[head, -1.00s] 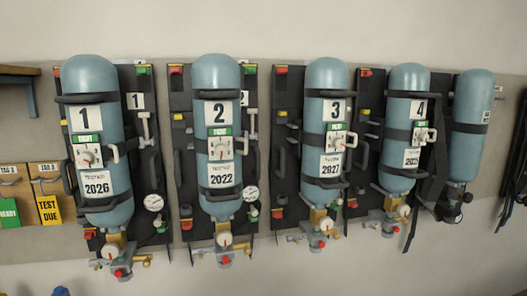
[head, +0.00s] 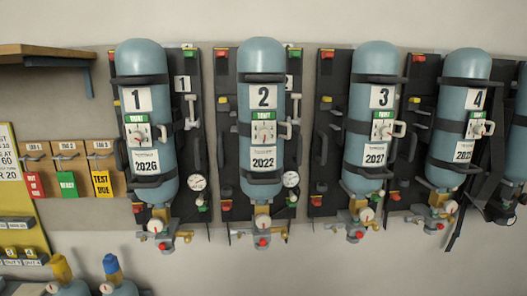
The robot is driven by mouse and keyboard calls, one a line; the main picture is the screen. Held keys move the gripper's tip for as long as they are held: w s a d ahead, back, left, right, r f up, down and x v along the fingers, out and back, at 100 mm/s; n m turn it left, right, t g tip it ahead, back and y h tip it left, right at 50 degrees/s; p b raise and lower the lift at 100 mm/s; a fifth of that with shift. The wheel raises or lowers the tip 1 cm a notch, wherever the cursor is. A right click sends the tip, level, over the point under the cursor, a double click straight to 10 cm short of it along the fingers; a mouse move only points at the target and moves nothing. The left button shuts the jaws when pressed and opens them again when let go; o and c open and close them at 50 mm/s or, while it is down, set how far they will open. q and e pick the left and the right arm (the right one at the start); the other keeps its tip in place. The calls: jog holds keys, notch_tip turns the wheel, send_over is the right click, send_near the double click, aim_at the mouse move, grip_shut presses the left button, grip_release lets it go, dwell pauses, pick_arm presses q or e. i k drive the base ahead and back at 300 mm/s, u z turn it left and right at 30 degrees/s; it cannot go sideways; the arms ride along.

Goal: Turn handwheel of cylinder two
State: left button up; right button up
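Cylinder two (head: 261,190) is a blue-grey bottle marked "2" and "2022", held upright against a dark backboard by black bands. Its brass valve hangs at the bottom, with a round cream part (head: 262,220) on its front and a red knob (head: 262,243) below. I cannot tell for sure which of these is the handwheel. A square white dial plate (head: 264,132) under a green label sits on the cylinder's front. A round gauge (head: 291,179) is at its lower right. Neither of my grippers is in view.
Cylinder one (head: 147,192) hangs to the left, cylinders three (head: 371,85) and four (head: 465,100) to the right. A wooden shelf (head: 45,51) and hanging tags (head: 67,184) are at the left. Bottle tops (head: 113,268) show at the bottom left. The wall below cylinder two is clear.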

aim_at(262, 221)
jog(key=u, duration=1.5)
jog(key=i, duration=1.5)
jog(key=z, duration=2.55)
